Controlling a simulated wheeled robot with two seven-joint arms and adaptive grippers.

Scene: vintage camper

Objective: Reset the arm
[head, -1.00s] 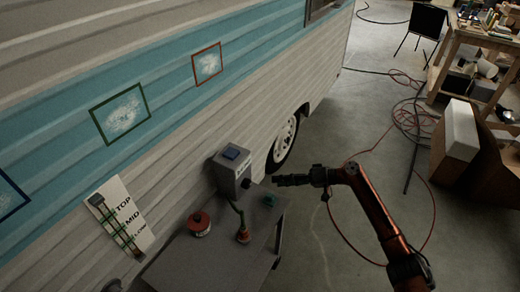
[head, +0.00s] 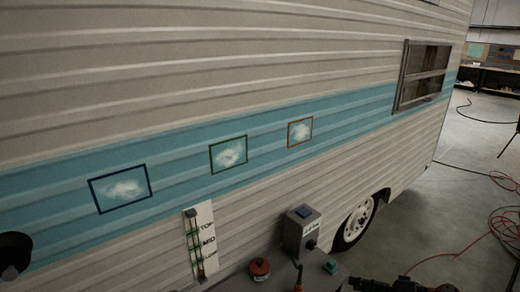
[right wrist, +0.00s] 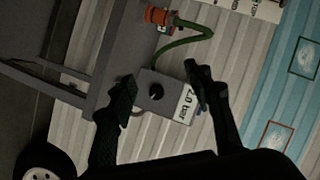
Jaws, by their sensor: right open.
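My right gripper (head: 358,284) shows at the bottom edge of the head view, right of the grey box, with most of its arm cut off. In the right wrist view the gripper (right wrist: 162,82) is open and empty, its two dark fingers well apart. The grey box (head: 301,232) with a blue top patch stands on the grey cart. It also appears beyond the fingers in the right wrist view (right wrist: 150,82), with a black knob and a "2.0 bar" label. My left gripper cannot be made out.
The camper's side carries blue (head: 91,196), green (head: 212,160) and red (head: 291,133) framed patches. A TOP/MID scale card (head: 207,222) is on the wall below. Red hose (head: 478,246) lies on the floor.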

